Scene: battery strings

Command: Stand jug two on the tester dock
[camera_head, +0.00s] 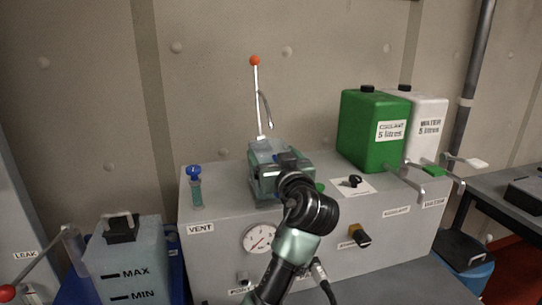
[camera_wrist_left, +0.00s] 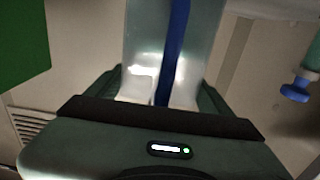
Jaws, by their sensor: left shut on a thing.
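My left gripper (camera_head: 272,168) is over the top of the grey cabinet, and its body hides much of what it holds. No tester dock can be made out by label. My right gripper is not in view.
The grey cabinet (camera_head: 222,248) carries a blue-capped vent valve (camera_head: 195,188), a green coolant can (camera_head: 366,142) and a white water can (camera_head: 430,126). An orange-knobbed lever (camera_head: 256,88) stands behind my gripper. A MAX/MIN tank (camera_head: 128,258) stands at lower left.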

